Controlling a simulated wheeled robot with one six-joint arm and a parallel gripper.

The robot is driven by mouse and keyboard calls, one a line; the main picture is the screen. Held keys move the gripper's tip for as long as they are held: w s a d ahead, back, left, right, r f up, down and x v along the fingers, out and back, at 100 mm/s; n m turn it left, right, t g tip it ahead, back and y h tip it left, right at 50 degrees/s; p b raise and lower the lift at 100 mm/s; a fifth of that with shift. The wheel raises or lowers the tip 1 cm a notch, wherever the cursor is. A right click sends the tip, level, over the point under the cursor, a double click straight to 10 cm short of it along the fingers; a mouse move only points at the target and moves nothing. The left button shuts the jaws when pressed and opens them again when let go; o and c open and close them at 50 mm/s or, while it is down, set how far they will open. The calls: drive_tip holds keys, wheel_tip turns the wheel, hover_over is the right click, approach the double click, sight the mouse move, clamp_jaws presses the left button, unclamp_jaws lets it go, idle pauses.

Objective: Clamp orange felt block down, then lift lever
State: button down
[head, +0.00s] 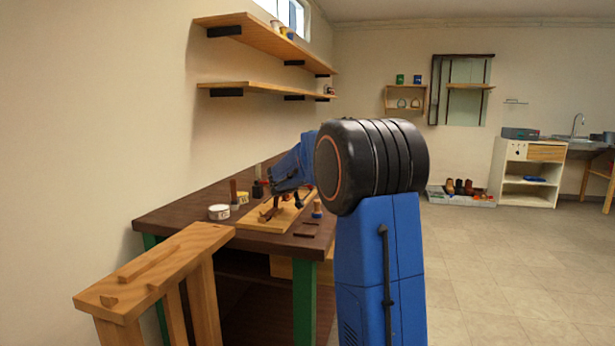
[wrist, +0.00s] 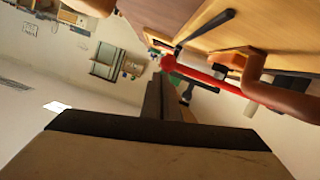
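My gripper (head: 279,200) is over the wooden board (head: 253,219) on the workbench, small and partly hidden by my blue arm in the head view. In the wrist view a dark finger (wrist: 153,103) points up the middle, and I cannot tell the gap between the fingers. A red lever (wrist: 210,78) with a rounded end lies just beyond and right of it. A brown curved part (wrist: 254,75) crosses near the lever. I cannot tell whether my gripper touches the lever.
A wooden stand (head: 160,265) is in front at the left. Shelves (head: 262,88) hang above. The floor at right is open.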

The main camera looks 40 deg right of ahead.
drive_tip(key=shift+f, duration=0.75)
drive_tip(key=s+a+r, duration=0.6)
drive_tip(key=a+r, duration=0.1)
drive_tip(key=shift+a+r, duration=0.35)
idle(4.4)
